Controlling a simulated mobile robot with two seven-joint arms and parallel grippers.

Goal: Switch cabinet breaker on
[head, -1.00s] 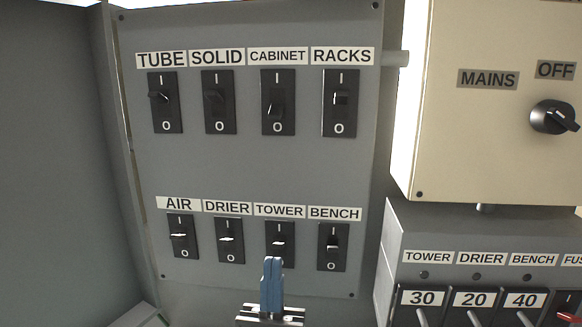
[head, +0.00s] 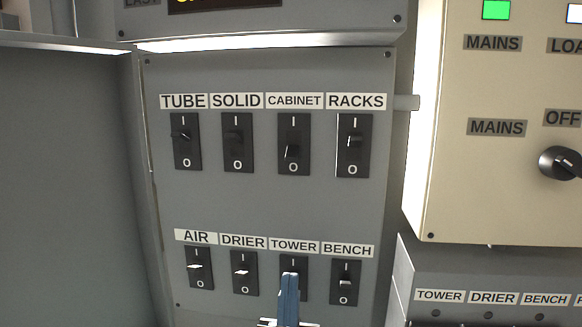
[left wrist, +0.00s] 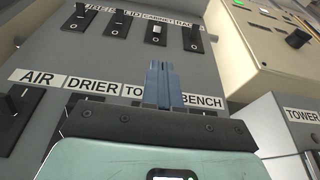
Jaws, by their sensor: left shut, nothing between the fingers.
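The cabinet breaker (head: 293,145) is a black switch under the CABINET label in the upper row of the grey panel, and its lever sits low, toward the O mark. It also shows in the left wrist view (left wrist: 157,33), beyond the fingers. My left gripper (head: 289,282) is shut and empty, its blue fingers pointing up in front of the TOWER breaker in the lower row. In the left wrist view the shut fingers (left wrist: 163,84) point toward the upper row, below the cabinet breaker and apart from it. The right gripper is not in view.
The TUBE (head: 186,142), SOLID (head: 238,142) and RACKS (head: 354,145) breakers flank the cabinet breaker closely. AIR (head: 199,268), DRIER (head: 243,273) and BENCH (head: 345,282) breakers line the lower row. A beige mains box (head: 490,200) juts out at right. Bare panel lies between the rows.

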